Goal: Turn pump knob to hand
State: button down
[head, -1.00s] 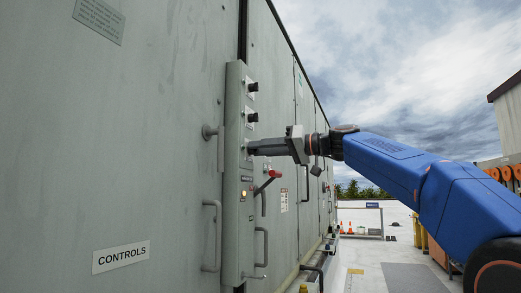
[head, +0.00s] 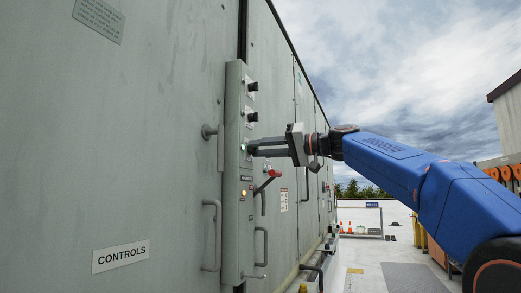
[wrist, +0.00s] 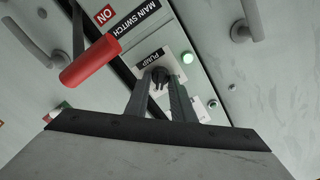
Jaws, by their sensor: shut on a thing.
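The pump knob (wrist: 159,75) is small and dark and sits beside the black PUMP label (wrist: 150,58) in the wrist view. My gripper (wrist: 160,82) is shut on it, one finger on each side. In the head view my gripper (head: 252,147) reaches the control strip (head: 234,190) from the right, and its fingertips hide the knob there. A lit green lamp (wrist: 187,58) is next to the label; it also glows in the head view (head: 243,147). The knob's exact pointer setting is too small to read.
A red lever (wrist: 90,62) by the MAIN SWITCH label (wrist: 138,17) is close to my fingers. Two more black knobs (head: 252,87) (head: 252,117) are above. Door handles (head: 211,235) stick out nearby. Open roof lies to the right.

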jog(key=c, duration=1.5)
grip_release()
jog(key=shift+c, duration=0.2)
jog(key=shift+d, duration=0.1)
jog(key=v, duration=1.7)
jog(key=shift+d, duration=0.15)
jog(key=s+d+f+m+h, duration=0.2)
jog(key=s+f+h, duration=0.35)
jog(key=f, duration=0.95)
jog(key=s+d+f+m+h, duration=0.25)
jog(key=s+f, duration=0.65)
jog(key=f, duration=0.6)
jog(key=s+d+f+m+h, duration=0.3)
jog(key=s+f, duration=0.4)
jog(key=f, duration=0.7)
jog(key=s+d+f+n+h, duration=0.1)
jog(key=s+d+f+h, duration=0.2)
jog(key=s+f, duration=0.3)
jog(key=s+d+f+g+h, duration=0.1)
jog(key=s+d+f+h, duration=0.2)
jog(key=f, duration=1)
jog(key=s+d, duration=0.2)
jog(key=s, duration=0.2)
jog(key=shift+f+n, duration=0.35)
